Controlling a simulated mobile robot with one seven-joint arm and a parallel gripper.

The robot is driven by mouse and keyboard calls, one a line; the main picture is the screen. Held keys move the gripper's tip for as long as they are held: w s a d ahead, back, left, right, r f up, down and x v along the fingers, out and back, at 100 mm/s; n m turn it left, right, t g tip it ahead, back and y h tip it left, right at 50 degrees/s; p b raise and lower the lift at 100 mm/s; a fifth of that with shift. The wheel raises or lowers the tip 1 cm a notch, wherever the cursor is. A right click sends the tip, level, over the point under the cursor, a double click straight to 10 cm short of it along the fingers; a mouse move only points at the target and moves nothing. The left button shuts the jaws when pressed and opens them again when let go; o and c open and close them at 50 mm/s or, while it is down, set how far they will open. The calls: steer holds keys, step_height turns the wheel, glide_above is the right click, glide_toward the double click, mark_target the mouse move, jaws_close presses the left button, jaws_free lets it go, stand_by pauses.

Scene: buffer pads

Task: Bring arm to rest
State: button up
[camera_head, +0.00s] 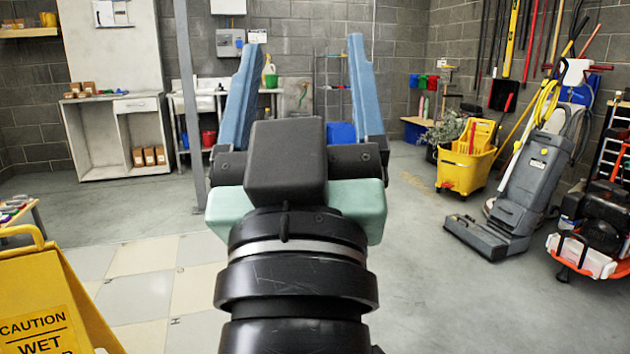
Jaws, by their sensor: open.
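My gripper (303,95) is in the middle of the head view, at the end of my black arm. Its two blue fingers stand upright and wide apart, with nothing between them. The arm points forward from the bottom of the picture, and the gripper is in the air. It appears clear of the furniture, though the distance to the things behind it is hard to tell. The arm's lower links are out of the picture.
A yellow caution sign (50,295) stands close at lower left. A yellow mop bucket (465,165), a grey floor machine (520,185) and an orange-black machine (600,225) stand at right. A white cabinet (85,140) is at back left. The floor (430,290) right of my arm is clear.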

steer(key=s+d+r+m+t+p, duration=0.1)
steer(key=s+r+t, duration=0.1)
steer(key=s+r, duration=0.35)
step_height(320, 180, up, 36)
steer(key=w+p, duration=0.1)
steer(key=p, duration=3.6)
steer(key=shift+a+r, duration=0.15)
steer(key=shift+r, duration=0.05)
